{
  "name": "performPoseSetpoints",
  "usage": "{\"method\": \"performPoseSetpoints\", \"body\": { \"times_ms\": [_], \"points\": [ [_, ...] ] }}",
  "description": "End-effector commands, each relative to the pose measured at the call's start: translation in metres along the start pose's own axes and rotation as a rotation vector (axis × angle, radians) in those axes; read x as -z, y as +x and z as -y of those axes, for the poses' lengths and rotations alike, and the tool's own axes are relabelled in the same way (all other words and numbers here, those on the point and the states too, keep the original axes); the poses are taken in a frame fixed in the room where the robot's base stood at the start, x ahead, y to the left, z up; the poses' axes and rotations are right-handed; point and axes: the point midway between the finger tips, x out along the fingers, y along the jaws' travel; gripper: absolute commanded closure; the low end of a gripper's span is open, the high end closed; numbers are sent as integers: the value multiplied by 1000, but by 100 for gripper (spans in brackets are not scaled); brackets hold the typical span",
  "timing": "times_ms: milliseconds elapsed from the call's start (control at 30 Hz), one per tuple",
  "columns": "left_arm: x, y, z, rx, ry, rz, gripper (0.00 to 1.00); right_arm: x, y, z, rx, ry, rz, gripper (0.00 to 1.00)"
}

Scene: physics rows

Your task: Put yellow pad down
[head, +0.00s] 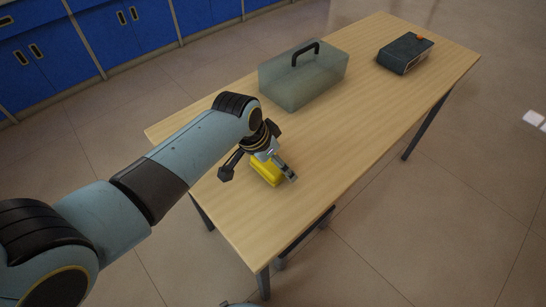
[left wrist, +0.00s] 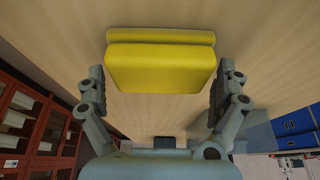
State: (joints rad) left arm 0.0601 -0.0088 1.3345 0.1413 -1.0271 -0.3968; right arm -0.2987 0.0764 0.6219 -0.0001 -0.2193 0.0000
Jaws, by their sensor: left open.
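The yellow pad (head: 268,172) appears to rest on the wooden table (head: 330,135), near its left end in the head view. My left gripper (head: 258,175) is open around the pad, with one finger on each side. In the left wrist view, the yellow pad (left wrist: 160,67) lies between the spread fingers of the left gripper (left wrist: 160,78). The fingertips are close to the pad's side edges; I cannot tell whether they touch. The gripper partly covers the pad in the head view. My right gripper is not in view.
A translucent greenish box with a dark handle (head: 304,78) stands behind the pad. A dark box-like object (head: 404,53) with a small orange item on top sits at the table's far right. Blue cabinets (head: 60,50) stand behind.

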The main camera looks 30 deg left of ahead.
Motion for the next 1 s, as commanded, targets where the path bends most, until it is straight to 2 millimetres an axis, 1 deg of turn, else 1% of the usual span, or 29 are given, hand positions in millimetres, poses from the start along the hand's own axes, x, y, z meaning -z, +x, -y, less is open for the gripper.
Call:
{"method": "performPoseSetpoints", "body": {
  "times_ms": [67,167,267,500,633,700,800,1000],
  "points": [
    [1,-2,0,0,0,0,0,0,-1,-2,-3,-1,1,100],
    [2,-12,0,1,0,-1,0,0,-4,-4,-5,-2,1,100],
    [2,-32,0,2,1,-2,0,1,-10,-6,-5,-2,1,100],
    [2,-86,0,2,1,-3,0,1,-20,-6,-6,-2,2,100],
    [2,-108,1,2,1,-2,0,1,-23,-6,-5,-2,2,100],
    [2,-115,1,1,1,-1,0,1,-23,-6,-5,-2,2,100],
    [1,-121,0,0,1,0,0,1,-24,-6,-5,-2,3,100],
    [1,-123,0,0,0,1,0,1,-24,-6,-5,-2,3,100]
  ]
}}
